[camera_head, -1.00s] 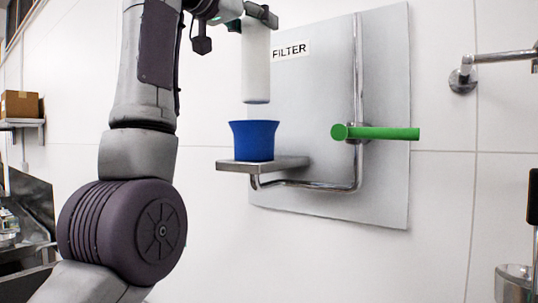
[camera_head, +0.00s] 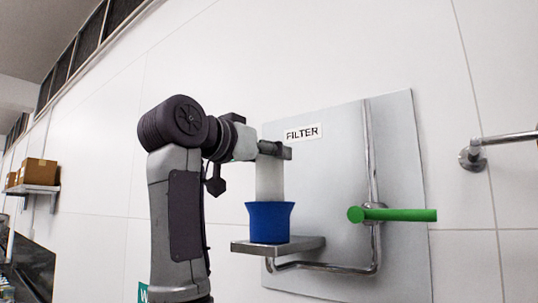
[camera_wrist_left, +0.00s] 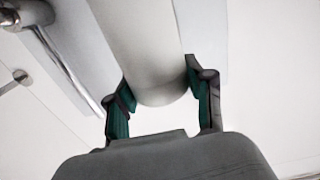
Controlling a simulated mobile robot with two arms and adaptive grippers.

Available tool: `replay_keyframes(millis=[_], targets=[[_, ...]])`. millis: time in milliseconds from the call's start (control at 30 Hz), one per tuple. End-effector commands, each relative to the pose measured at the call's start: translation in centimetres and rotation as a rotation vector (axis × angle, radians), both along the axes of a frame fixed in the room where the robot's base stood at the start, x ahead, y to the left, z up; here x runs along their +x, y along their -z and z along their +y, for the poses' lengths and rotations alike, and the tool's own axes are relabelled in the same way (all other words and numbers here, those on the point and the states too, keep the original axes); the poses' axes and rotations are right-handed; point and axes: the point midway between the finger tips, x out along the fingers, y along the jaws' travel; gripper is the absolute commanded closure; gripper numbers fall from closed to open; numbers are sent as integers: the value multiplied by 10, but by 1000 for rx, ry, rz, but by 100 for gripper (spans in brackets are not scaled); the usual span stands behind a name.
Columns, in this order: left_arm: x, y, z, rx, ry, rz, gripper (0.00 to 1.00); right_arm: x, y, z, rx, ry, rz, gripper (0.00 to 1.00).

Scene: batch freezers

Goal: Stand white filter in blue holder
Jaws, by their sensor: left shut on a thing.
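The white filter (camera_head: 269,180) is an upright pale cylinder. Its lower end is hidden behind the rim of the blue holder (camera_head: 269,222), so it stands in the holder's mouth. How deep it reaches cannot be seen. The holder is a flared blue cup on a small grey shelf (camera_head: 300,244). My left gripper (camera_head: 275,150) is shut on the filter near its top. In the left wrist view the filter (camera_wrist_left: 140,45) lies between the two green-padded fingers of the gripper (camera_wrist_left: 160,95). My right gripper is not in view.
A grey wall panel (camera_head: 400,150) with a FILTER label (camera_head: 303,133) is behind the holder. A metal pipe (camera_head: 371,150) with a green handle (camera_head: 400,215) runs to its right. Another pipe (camera_head: 505,139) juts in at far right. Boxes (camera_head: 38,172) sit on a shelf at left.

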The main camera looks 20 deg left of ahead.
Motion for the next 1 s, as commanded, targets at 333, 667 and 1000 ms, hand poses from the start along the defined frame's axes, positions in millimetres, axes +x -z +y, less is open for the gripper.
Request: replay_keyframes(millis=[333,667,1000], targets=[[0,6,0,0,0,0,39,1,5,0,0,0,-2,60],[0,6,0,0,0,0,22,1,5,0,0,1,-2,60],[-25,4,9,-1,-1,-5,22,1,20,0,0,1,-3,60]])
